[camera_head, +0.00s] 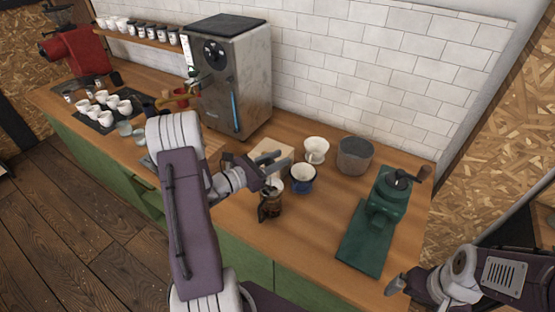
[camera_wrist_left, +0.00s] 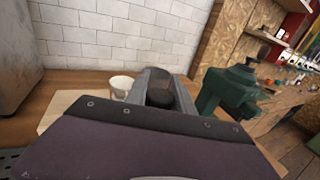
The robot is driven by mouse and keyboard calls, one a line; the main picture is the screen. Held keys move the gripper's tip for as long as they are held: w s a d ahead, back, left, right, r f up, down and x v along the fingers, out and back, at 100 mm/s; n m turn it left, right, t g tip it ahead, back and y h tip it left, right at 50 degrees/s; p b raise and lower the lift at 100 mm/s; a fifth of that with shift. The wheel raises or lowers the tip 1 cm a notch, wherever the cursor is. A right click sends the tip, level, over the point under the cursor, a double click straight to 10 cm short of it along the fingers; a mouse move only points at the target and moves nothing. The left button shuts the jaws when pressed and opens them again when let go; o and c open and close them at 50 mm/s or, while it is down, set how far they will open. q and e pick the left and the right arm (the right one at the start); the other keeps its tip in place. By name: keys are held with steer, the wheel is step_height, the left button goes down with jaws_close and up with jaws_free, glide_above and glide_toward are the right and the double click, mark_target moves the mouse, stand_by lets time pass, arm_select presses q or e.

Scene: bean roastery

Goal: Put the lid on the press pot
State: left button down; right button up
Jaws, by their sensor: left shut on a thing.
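The press pot (camera_head: 269,208), a small glass pot with dark brown contents and a dark handle, stands near the counter's front edge. My left gripper (camera_head: 272,170) is just above it, shut on a dark thing that looks like the lid. In the left wrist view a dark round piece (camera_wrist_left: 160,98) shows between the fingers. The lid's lower edge is mostly hidden, and I cannot tell whether it touches the pot's rim. My right gripper (camera_head: 395,286) is low at the right, by the counter's front edge, with nothing seen in it; its opening is unclear.
A green grinder (camera_head: 377,215) stands to the right. An espresso machine (camera_head: 231,75) is at the back left.

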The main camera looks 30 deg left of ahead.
arm_select(q)
steer(key=shift+f+b, duration=0.25)
steer(key=shift+b, duration=0.1)
stand_by(0.4)
steer(key=c, duration=1)
jaws_free()
steer(key=shift+s+a, duration=0.15)
steer(key=b+v, duration=0.2)
steer(key=v, duration=0.6)
steer(key=shift+s, duration=0.3)
